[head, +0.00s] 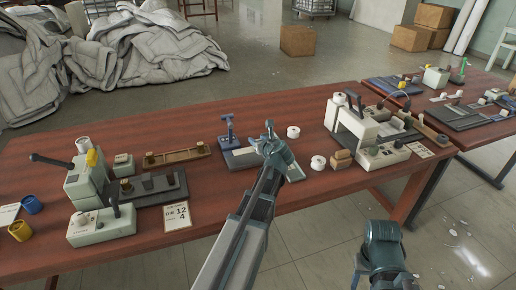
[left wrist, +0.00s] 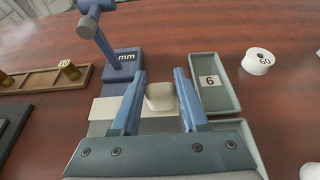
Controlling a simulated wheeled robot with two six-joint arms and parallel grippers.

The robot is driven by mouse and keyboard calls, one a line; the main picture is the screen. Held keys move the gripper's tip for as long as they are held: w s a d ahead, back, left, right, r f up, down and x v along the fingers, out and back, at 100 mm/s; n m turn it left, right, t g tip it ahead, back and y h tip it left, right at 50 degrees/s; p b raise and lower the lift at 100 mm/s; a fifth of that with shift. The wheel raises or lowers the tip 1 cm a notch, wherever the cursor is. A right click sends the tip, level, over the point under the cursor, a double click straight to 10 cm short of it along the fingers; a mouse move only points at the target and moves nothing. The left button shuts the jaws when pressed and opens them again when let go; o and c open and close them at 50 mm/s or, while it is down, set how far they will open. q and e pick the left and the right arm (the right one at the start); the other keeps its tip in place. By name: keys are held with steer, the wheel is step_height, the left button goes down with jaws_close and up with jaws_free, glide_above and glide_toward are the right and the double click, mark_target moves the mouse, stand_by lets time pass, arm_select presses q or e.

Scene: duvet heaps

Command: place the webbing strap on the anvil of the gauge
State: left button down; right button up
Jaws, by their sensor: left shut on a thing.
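In the left wrist view the gauge (left wrist: 95,20) stands just beyond the fingers, slightly left. The left fingers (left wrist: 158,105) are shut on a small cream piece, which I take for the webbing strap (left wrist: 160,96). A pale grey plate (left wrist: 104,108) lies below by the gauge base; the fingers hide part of it. I cannot tell if the strap touches anything below. Part of my right arm shows low in the head view; its fingertips are unclear.
A grey-green tray marked 6 (left wrist: 213,84) lies right of the fingers. A white spool marked 60 (left wrist: 258,60) stands beyond it. A wooden rack (head: 177,155) and a green-grey machine (head: 88,175) are left. A white press (head: 352,122) stands right. Duvet heaps (head: 150,50) lie behind.

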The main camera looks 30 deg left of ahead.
arm_select(q)
steer(key=shift+f+b, duration=1.7)
steer(key=shift+f, duration=0.05)
steer(key=shift+f, duration=0.2)
steer(key=shift+c, duration=2.1)
jaws_free()
steer(key=shift+r, duration=0.1)
steer(key=shift+s+d+r, duration=0.1)
steer(key=shift+d+r, duration=0.05)
steer(key=shift+r, duration=0.1)
steer(key=p+v, duration=0.4)
steer(key=v, duration=0.7)
steer(key=shift+s+d+p, duration=0.2)
steer(key=shift+s+p, duration=0.05)
steer(key=shift+p, duration=0.1)
